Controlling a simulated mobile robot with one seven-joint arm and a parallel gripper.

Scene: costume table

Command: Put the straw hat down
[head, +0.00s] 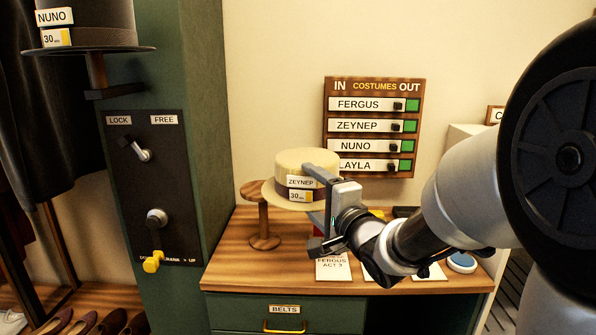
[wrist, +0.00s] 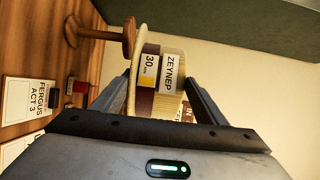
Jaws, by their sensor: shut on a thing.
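The straw hat (head: 300,163) is pale yellow with a dark band and labels reading ZEYNEP and 30. My gripper (head: 316,195) is shut on it from the right side and holds it above the wooden table (head: 225,270). In the wrist view the hat (wrist: 172,99) sits between the two fingers of my gripper (wrist: 160,100). A wooden hat stand (head: 264,222) with a round top stands on the table just left of the hat. The hat's brim overlaps the stand's top in the head view; I cannot tell whether they touch.
A green cabinet (head: 205,130) with a lock panel rises on the left, with a dark NUNO hat (head: 95,22) on a bracket. A COSTUMES board (head: 374,88) hangs behind. Cards, including FERGUS ACT 3 (head: 332,268), and a blue button (head: 462,262) lie on the table.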

